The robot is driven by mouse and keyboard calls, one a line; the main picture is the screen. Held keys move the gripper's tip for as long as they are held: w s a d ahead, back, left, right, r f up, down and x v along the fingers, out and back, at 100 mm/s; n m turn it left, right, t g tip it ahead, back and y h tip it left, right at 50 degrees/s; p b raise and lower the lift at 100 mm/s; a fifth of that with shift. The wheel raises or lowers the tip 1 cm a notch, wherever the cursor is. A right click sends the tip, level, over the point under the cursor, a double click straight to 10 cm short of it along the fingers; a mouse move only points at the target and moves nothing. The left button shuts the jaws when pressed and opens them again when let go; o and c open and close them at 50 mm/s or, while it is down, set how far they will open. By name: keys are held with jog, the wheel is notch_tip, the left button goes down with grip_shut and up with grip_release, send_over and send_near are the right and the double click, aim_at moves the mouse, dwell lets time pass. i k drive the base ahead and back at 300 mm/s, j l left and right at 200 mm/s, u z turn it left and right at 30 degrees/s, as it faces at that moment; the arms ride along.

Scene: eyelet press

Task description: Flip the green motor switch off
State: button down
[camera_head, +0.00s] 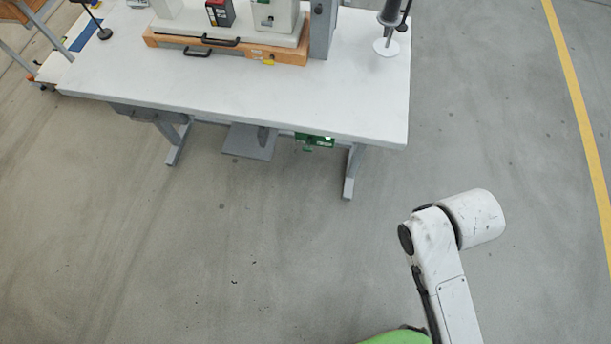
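The green motor switch (315,140) hangs under the front edge of the white table (240,98), right of the table's middle. My gripper is out of view.
The eyelet press (285,38) stands on an orange base at the table's back. A grey pedal (250,141) and table leg (352,172) are below. A thread stand (388,32) is at the right corner. The floor (230,250) in front is clear.

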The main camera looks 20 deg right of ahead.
aim_at(307, 148)
jog(key=k+j, duration=0.2)
jog(key=k, duration=0.15)
jog(key=i+j, duration=0.35)
jog(key=i+j+u, duration=0.15)
jog(key=i+j, duration=0.2)
jog(key=i, duration=0.2)
